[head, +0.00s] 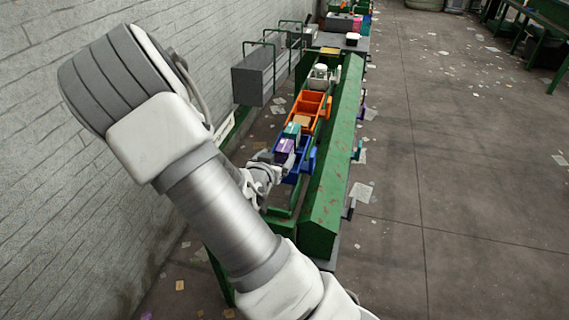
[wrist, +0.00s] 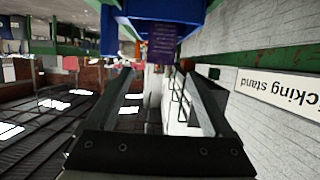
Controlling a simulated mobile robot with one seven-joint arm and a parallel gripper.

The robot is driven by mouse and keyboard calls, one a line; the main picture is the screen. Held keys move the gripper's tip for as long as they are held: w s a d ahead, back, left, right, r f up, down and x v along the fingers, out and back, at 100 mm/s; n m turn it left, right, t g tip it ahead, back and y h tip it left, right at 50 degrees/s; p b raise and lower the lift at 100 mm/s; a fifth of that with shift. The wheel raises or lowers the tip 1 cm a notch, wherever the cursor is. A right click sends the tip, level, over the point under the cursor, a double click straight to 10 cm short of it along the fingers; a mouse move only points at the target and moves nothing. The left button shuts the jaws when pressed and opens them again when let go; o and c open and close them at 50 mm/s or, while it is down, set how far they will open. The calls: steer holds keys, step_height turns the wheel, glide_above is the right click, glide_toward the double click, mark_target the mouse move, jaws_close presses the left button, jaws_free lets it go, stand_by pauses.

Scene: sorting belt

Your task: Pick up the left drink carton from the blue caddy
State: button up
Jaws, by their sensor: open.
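The blue caddy (head: 305,163) sits on the green belt frame. A purple carton (head: 285,146) shows at its near left part, with a teal carton (head: 291,130) just beyond. My gripper (head: 272,172) is close beside the caddy's left side; its fingers are small and hard to make out there. In the wrist view my gripper (wrist: 158,72) has its two fingers wide apart with nothing between them. The caddy's blue underside (wrist: 122,38) and the purple carton (wrist: 162,44) show at the top, beyond the fingertips. The caddy's inside is partly hidden.
An orange crate (head: 308,106) stands beyond the caddy on the belt. A grey box (head: 266,74) is on the left by the brick wall. The green side panel (head: 334,165) runs along the right. The floor to the right is open, with paper scraps.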

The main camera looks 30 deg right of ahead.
mark_target(284, 147)
steer(key=x, duration=0.8)
steer(key=shift+w+d+b, duration=0.2)
steer(key=shift+d+b, duration=0.1)
steer(key=shift+r, duration=0.1)
jaws_close()
